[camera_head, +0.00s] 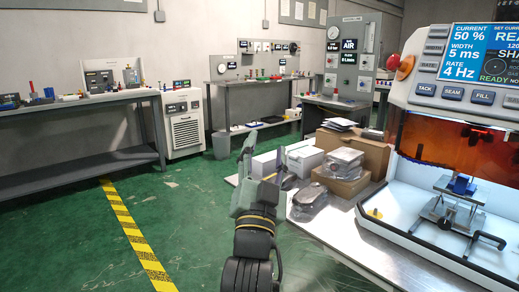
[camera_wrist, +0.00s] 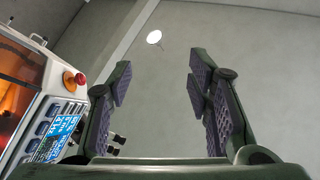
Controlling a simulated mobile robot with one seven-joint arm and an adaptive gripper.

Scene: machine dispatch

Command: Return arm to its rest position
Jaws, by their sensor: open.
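My gripper (camera_head: 262,160) is raised in the middle of the camera_head view, at the left edge of the steel table and apart from the things on it. Its jaws point up and away. In the camera_wrist view my gripper (camera_wrist: 158,90) has its two purple-padded fingers spread wide with nothing between them. Behind them are a bare grey wall and a round white lamp (camera_wrist: 154,37).
The welding machine (camera_head: 455,110) stands on the steel table (camera_head: 355,232) at right, with a blue part (camera_head: 461,186) on its inner stage. Boxes (camera_head: 345,180) and bagged parts (camera_head: 309,198) lie beside my gripper. Workbenches (camera_head: 80,100) line the wall. Green floor (camera_head: 195,220) is clear at left.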

